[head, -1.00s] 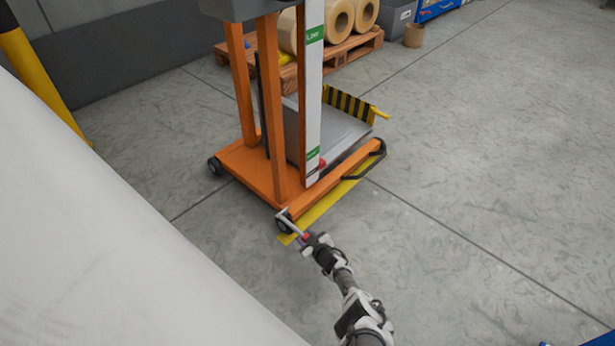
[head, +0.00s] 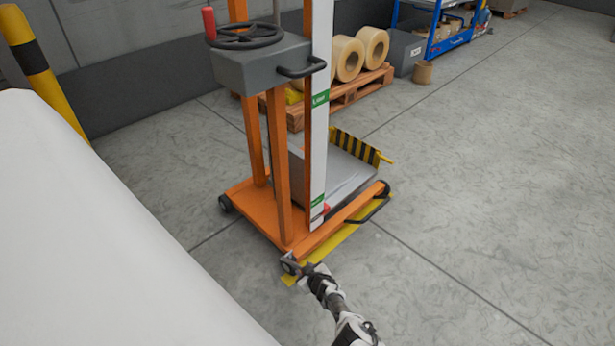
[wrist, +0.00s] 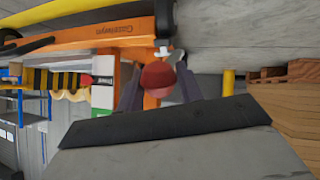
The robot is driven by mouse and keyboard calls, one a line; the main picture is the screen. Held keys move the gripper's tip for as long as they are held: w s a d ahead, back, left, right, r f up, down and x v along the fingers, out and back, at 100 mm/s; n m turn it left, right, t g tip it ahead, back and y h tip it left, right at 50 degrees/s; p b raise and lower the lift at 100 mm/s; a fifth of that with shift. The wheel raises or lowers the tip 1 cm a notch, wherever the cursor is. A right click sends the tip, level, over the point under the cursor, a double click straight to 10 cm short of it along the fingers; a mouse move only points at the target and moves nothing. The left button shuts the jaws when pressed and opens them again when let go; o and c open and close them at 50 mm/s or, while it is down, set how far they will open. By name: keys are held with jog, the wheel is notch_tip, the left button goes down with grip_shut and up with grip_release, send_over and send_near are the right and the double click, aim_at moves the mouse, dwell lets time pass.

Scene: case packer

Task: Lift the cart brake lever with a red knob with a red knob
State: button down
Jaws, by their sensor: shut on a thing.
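The orange cart (head: 262,215) stands on the floor in the middle of the head view. Its brake lever is at the near front corner, by the wheel; there it is small and partly covered by my gripper (head: 303,269). In the wrist view the red knob (wrist: 158,79) sits between the two fingers of my gripper (wrist: 157,88). The fingers are shut on the knob from both sides. A short pale piece of the lever (wrist: 175,57) shows just beyond the knob. The knob is not clearly visible in the head view.
A grey box with a black handwheel (head: 245,36) tops the cart's mast. A yellow floor strip (head: 345,230) runs along its right side. A pallet with rolls (head: 340,95) stands behind. A large white surface (head: 90,240) fills the left. The floor at right is clear.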

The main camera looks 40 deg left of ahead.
aim_at(300, 266)
jog(key=shift+w+a+r+p, duration=0.1)
jog(key=shift+a+r+p, duration=0.25)
jog(key=shift+a+r, duration=0.5)
jog(key=shift+w+a+r+p, duration=0.1)
jog(key=shift+a+r+p, duration=0.2)
jog(key=shift+a+r, duration=0.5)
jog(key=shift+d+r, duration=0.2)
jog(key=shift+d, duration=0.05)
jog(key=c, duration=1)
grip_release()
jog(key=shift+o, duration=0.2)
jog(key=shift+f, duration=0.1)
jog(key=shift+d, duration=0.1)
jog(key=p+v, duration=1.3)
jog(key=p, duration=0.1)
jog(key=shift+s+d+r, duration=0.15)
jog(key=shift+d+r, duration=0.1)
jog(key=shift+d, duration=0.05)
